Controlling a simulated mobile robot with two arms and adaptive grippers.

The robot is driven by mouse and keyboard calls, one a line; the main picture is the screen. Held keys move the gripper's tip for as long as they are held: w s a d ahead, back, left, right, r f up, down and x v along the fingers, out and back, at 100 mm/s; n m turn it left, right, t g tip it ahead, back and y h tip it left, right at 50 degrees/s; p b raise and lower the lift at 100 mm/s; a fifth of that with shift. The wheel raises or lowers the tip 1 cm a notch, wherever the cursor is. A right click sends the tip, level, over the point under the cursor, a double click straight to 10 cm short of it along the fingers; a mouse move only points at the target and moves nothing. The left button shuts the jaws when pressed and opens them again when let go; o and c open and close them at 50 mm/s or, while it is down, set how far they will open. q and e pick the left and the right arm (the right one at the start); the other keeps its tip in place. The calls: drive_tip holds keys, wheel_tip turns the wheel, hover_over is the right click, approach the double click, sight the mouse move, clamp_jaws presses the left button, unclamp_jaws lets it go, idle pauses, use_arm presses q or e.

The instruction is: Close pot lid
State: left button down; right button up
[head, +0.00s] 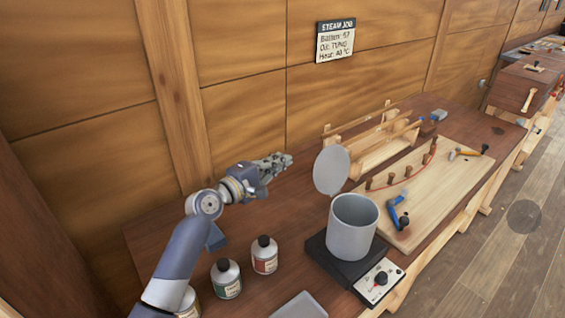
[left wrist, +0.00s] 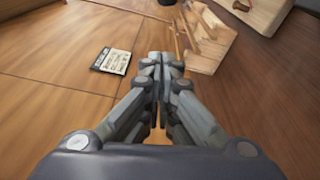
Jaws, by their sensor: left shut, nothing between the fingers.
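A grey pot (head: 352,228) stands on a dark hot plate (head: 331,262) with a dial, near the front edge of the bench. Its round grey lid (head: 331,170) stands raised, tilted up at the pot's back left rim, so the pot is open. My left gripper (head: 284,160) is to the left of the lid and a little higher in the picture, apart from it. In the left wrist view its fingers (left wrist: 160,62) are together with nothing between them. The pot and lid do not show in that view. My right gripper is not in view.
Two bottles, one green-labelled (head: 226,278) and one red-labelled (head: 264,254), stand left of the hot plate. A wooden board with pegs and a blue clamp (head: 397,212) lies to its right. A wooden rack (head: 375,150) stands behind. A sign (head: 335,40) hangs on the wall.

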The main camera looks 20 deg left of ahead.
sight(326, 168)
use_arm(q)
drive_tip(key=w+d+p, duration=0.4)
drive_tip(key=d, duration=0.2)
drive_tip(key=shift+w, duration=0.2)
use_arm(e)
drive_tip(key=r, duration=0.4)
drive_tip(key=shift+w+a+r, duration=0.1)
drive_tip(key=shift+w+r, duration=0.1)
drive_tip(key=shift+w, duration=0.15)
use_arm(q)
drive_tip(key=shift+r, duration=0.15)
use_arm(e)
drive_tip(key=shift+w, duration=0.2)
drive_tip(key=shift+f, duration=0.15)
